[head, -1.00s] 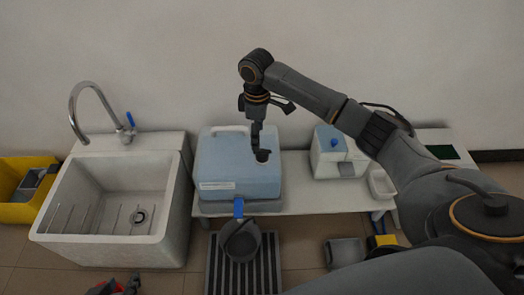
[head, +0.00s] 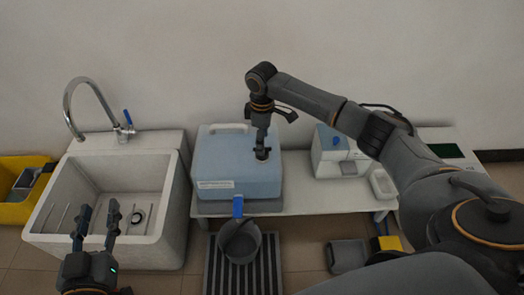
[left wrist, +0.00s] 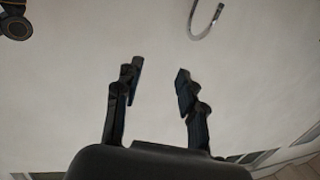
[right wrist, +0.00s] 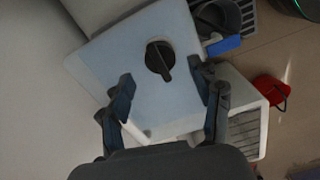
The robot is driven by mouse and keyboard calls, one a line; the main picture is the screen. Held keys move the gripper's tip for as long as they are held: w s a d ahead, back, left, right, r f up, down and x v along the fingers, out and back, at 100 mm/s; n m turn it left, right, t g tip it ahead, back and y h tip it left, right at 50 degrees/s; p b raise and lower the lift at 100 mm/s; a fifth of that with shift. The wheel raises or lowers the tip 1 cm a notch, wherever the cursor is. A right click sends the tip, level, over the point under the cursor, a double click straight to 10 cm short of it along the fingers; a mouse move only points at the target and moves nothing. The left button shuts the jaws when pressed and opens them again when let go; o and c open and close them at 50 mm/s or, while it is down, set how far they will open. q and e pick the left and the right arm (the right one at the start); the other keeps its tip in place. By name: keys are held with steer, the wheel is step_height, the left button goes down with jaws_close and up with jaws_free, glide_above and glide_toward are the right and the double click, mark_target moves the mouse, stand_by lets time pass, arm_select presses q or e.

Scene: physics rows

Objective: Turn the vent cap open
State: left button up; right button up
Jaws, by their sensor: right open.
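The vent cap is a dark round knob with a raised bar across it, on top of a pale blue container (head: 238,172). In the right wrist view the vent cap (right wrist: 153,58) lies just beyond my right fingertips, roughly between them. In the head view the cap (head: 262,154) is partly hidden by my right gripper (head: 262,145), which points down over it. My right gripper (right wrist: 160,73) is open; whether it touches the cap I cannot tell. My left gripper (head: 99,212) is open and empty in front of the sink, and its fingers show apart in the left wrist view (left wrist: 159,68).
A blue tap (head: 238,206) sits on the container's front, above a grey jug (head: 240,244) on a ribbed grate. A white sink (head: 60,240) with a faucet stands left. A white box with a blue knob (head: 336,141) stands right on the bench. A red object (right wrist: 271,90) lies on the floor.

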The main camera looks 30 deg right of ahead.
step_height(320, 180, down, 4)
steer(key=shift+r+b, duration=0.1)
steer(key=shift+b, duration=0.5)
arm_select(q)
step_height(320, 180, up, 7)
steer(key=t+h, duration=0.1)
steer(key=t, duration=0.3)
steer(key=shift+s+d, duration=0.25)
steer(key=shift+d, duration=0.2)
arm_select(e)
steer(key=shift+f, duration=0.3)
steer(key=c, duration=1.2)
